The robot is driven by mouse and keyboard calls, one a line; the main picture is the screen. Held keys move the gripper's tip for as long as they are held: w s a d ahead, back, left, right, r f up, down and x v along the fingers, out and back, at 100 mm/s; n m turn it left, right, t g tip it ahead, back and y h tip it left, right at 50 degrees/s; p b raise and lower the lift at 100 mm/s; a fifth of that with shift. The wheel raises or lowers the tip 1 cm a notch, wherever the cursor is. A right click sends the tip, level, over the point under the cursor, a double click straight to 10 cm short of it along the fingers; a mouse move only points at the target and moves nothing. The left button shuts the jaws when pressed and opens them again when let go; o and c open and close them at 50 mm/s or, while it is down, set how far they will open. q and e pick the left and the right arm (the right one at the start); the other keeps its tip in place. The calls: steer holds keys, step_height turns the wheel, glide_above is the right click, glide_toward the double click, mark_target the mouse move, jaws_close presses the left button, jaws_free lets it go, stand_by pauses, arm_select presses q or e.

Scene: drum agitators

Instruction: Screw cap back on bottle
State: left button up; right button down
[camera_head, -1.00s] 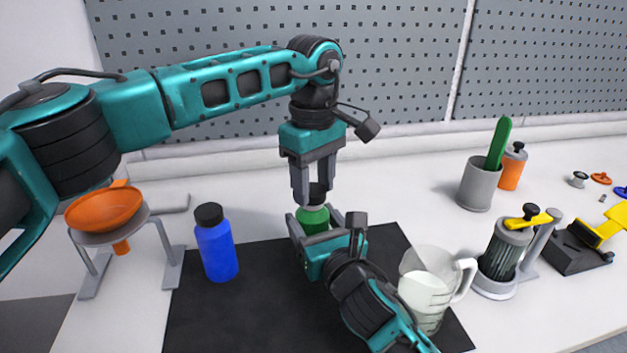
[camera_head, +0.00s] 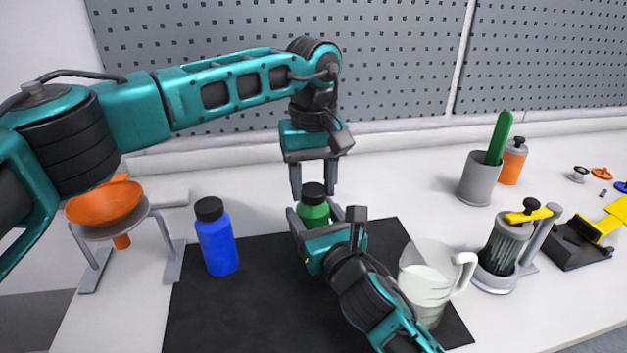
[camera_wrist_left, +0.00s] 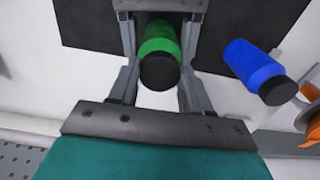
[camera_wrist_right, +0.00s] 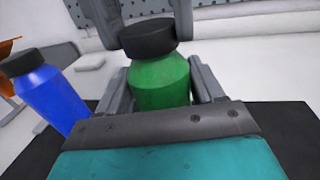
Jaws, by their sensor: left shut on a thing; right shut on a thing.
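The green bottle (camera_head: 313,213) stands upright at the back of the black mat (camera_head: 230,310). Its black cap (camera_head: 313,193) sits on the bottle's top; whether it is tight cannot be told. My left gripper (camera_head: 313,190) points down from above, its fingers on either side of the cap, shut on it. The cap also shows between those fingers in the left wrist view (camera_wrist_left: 160,72). My right gripper (camera_head: 314,232) is shut around the green bottle's body from the front. In the right wrist view the bottle (camera_wrist_right: 160,82) fills the space between its fingers.
A blue bottle with a black cap (camera_head: 216,240) stands to the left. A measuring jug (camera_head: 425,285) stands close to my right arm. Further right are a grey cup (camera_head: 480,180) and an agitator (camera_head: 503,245).

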arm_select(q)
steer(key=m, duration=1)
steer(key=o, duration=1)
steer(key=shift+r, duration=0.1)
steer(key=shift+r, duration=2.2)
steer(key=shift+c, duration=0.2)
